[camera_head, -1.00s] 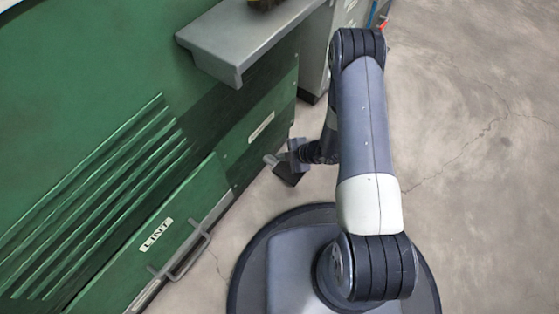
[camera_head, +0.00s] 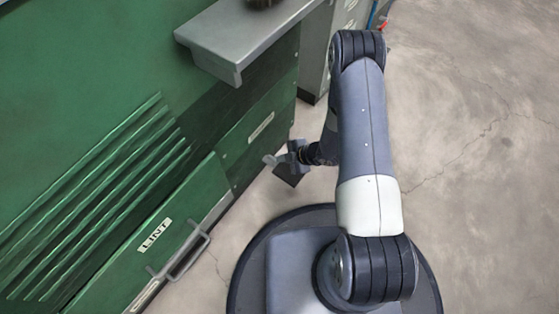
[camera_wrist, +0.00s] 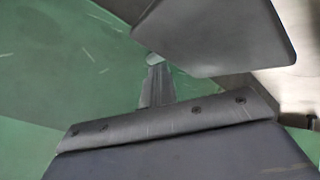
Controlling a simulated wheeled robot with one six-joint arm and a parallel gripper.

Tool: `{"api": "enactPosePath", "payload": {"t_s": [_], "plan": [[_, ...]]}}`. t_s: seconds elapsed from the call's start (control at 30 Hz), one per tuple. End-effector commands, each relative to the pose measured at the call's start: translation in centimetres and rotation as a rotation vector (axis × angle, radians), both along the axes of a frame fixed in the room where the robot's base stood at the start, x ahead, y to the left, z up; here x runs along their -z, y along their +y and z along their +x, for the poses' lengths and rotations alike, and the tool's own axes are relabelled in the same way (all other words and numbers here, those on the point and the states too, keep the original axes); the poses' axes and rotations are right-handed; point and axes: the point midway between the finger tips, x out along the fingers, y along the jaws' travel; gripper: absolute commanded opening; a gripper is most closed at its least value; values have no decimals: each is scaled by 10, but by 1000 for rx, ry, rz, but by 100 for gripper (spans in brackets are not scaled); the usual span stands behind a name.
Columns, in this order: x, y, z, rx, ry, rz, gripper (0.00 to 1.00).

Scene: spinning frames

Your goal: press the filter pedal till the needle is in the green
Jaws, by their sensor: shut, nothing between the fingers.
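My gripper (camera_head: 270,160) is low beside the green machine, just above the floor, small and partly behind my own arm in the head view. In the wrist view its shut finger end (camera_wrist: 155,60) points toward the green panel, with nothing held. A dark grey flat plate (camera_wrist: 215,35) hangs close by at the upper right of the wrist view; I cannot tell whether it is the filter pedal. No gauge or needle shows in either view.
The green machine (camera_head: 70,90) fills the left, with slanted vents and a LINT drawer (camera_head: 155,235) with a metal handle (camera_head: 188,257). A grey shelf (camera_head: 235,50) juts out above, with a dark object (camera_head: 262,3) on it. Concrete floor (camera_head: 480,180) at the right is clear.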

Motion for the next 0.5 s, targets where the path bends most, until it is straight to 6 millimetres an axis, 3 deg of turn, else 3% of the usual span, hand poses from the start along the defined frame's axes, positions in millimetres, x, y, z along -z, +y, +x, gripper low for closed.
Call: {"api": "enactPosePath", "payload": {"t_s": [0.5], "plan": [[8,-1,-1,0,3,-3,0]]}}
